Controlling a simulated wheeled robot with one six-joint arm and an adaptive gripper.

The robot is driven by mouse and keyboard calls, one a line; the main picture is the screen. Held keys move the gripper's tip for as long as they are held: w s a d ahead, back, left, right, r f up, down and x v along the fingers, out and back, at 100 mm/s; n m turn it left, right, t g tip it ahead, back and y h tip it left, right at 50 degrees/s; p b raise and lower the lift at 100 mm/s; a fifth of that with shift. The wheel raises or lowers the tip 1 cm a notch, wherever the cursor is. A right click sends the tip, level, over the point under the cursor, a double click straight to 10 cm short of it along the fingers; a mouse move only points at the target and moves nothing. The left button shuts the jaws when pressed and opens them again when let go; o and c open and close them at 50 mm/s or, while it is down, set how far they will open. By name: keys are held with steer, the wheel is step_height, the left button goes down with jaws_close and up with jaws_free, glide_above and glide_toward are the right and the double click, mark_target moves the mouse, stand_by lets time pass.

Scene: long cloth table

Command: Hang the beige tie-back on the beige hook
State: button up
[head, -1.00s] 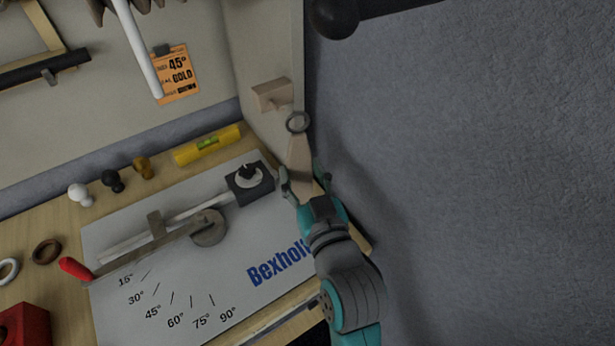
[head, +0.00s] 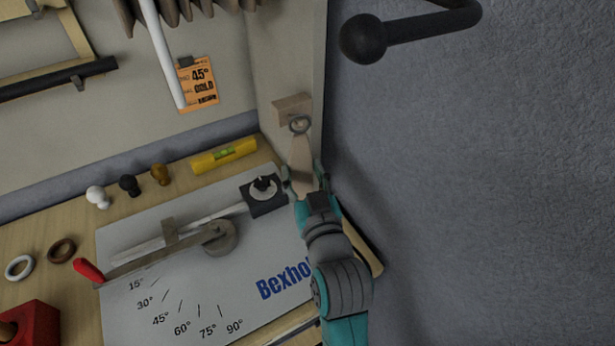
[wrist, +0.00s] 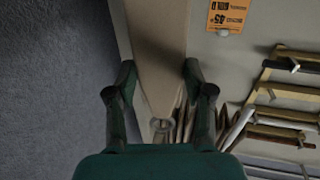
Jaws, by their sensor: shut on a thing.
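The beige tie-back (head: 302,156) is a tapered strip with a small grey ring (head: 299,124) at its upper end. My gripper (head: 304,180) is shut on its lower, wider part and holds it ring-up. In the wrist view the tie-back (wrist: 160,85) lies between the fingers, with its ring (wrist: 161,126) beyond them. The beige hook (head: 291,106) is a small block-like peg on the pale side panel. In the head view the ring overlaps the hook's lower edge; I cannot tell whether they touch. I cannot make out the hook in the wrist view.
A dark rod with a ball end (head: 364,39) sticks out at upper right. The grey wall (head: 450,200) is close on the right. A yellow level (head: 225,156), several knobs and a mitre board (head: 150,310) lie on the bench at left. Brown pleats (head: 190,8) hang above.

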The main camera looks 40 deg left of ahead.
steer(key=shift+a, duration=0.2)
steer(key=shift+w+a+f, duration=0.1)
steer(key=shift+w+a, duration=0.05)
steer(key=shift+c, duration=1)
steer(key=shift+w+a+f, duration=0.2)
steer(key=shift+a+f, duration=0.3)
steer(key=shift+f, duration=0.2)
steer(key=o, duration=1.4)
steer(key=shift+o, duration=0.2)
steer(key=v, duration=1.2)
steer(key=shift+f, duration=0.1)
